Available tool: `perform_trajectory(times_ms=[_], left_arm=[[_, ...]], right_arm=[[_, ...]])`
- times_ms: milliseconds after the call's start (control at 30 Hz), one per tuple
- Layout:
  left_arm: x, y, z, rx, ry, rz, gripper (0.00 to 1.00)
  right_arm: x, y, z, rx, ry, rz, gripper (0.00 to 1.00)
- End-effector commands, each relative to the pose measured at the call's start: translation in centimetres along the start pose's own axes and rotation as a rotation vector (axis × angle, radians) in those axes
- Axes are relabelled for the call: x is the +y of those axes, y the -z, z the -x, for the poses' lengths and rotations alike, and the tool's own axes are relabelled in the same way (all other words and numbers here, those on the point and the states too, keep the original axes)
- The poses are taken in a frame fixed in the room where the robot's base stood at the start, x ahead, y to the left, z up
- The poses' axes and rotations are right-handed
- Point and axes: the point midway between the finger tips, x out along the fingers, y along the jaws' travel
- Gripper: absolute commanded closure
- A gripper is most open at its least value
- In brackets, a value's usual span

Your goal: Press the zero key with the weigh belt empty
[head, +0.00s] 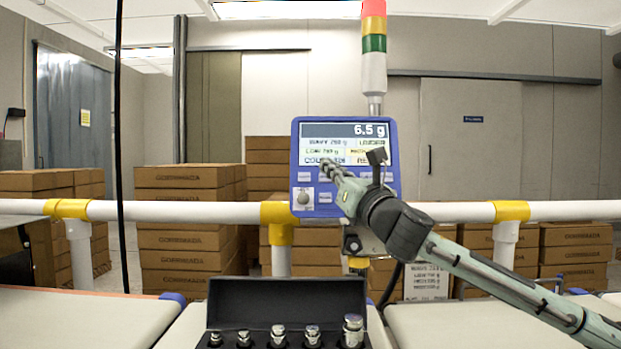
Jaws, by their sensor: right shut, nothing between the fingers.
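The blue indicator panel (297,133) stands beyond the belts, its screen reading 6.5 g. Below the screen are small keys and a round knob or button (303,198). The key labels are too small to read, so I cannot tell which is the zero key. My right gripper (328,166) is shut and empty, in front of the panel at the lower part of the screen. It covers part of the screen and keys; contact cannot be told. The weigh belt (185,328) shows in part in the middle, largely hidden behind an open black case. My left gripper is out of view.
The open black case (287,292) holds several metal weights at the front centre. Other belts lie left (80,318) and right (470,326). A white rail (170,211) with yellow joints crosses behind. A signal tower (374,70) rises above the panel. Stacked cartons (185,225) stand behind.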

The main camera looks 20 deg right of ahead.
Motion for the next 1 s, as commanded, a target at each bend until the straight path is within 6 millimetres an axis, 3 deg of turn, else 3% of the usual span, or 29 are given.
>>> perform_trajectory(times_ms=[567,1000], left_arm=[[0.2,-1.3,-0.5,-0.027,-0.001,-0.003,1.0],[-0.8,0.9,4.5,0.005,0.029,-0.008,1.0]], right_arm=[[-0.4,0.5,-0.5,-0.001,0.001,-0.001,1.0],[-3.4,3.3,-4.6,0.0,0.002,-0.002,1.0]])
